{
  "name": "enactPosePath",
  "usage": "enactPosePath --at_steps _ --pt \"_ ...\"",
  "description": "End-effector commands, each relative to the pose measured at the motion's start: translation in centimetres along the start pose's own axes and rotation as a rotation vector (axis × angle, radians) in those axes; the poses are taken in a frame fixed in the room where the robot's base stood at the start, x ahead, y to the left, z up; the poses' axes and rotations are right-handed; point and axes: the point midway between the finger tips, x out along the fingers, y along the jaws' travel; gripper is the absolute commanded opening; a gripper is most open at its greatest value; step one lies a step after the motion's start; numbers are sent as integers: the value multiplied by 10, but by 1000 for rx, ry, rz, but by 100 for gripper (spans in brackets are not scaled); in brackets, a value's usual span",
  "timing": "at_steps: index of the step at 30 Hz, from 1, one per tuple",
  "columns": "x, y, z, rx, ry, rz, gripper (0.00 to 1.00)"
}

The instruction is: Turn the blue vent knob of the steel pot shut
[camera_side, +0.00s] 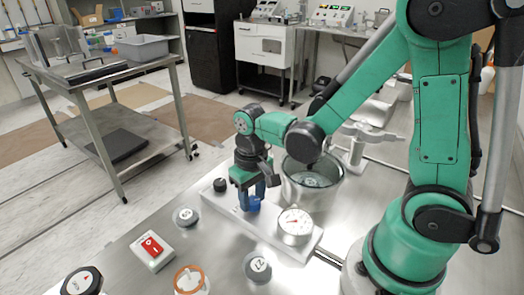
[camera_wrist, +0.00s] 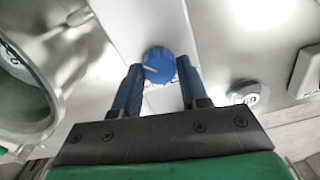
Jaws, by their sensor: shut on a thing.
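The blue vent knob (camera_wrist: 159,64) is round with a white pointer line, pointing left in the wrist view. It sits on a pale metal block (camera_side: 270,236). My gripper (camera_wrist: 159,76) has its two blue fingers on either side of the knob and is shut on it. In the side view my gripper (camera_side: 251,197) points straight down at the block, and its fingers largely hide the knob. The steel pot (camera_side: 330,192) stands open behind the block. Its rim shows at the left of the wrist view (camera_wrist: 52,95).
A dial gauge (camera_side: 294,224) and a black knob (camera_side: 220,185) are on the same block. A red switch box (camera_side: 152,250), a round grey-topped piece (camera_side: 185,217), another round grey piece (camera_side: 257,267) and an orange-rimmed piece (camera_side: 189,281) stand on the steel table in front.

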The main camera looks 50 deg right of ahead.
Motion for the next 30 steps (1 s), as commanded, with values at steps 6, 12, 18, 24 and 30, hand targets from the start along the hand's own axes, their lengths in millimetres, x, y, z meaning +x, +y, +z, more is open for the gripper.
enactPosePath --at_steps 6,12,18,24,30 --pt "0 0 0 -204 0 1 0" --pt "0 -1 0 -390 1 1 0" --pt "0 -1 0 -554 1 1 0" --pt "0 -1 0 -678 1 1 0" --pt "0 -1 0 -754 1 1 0"
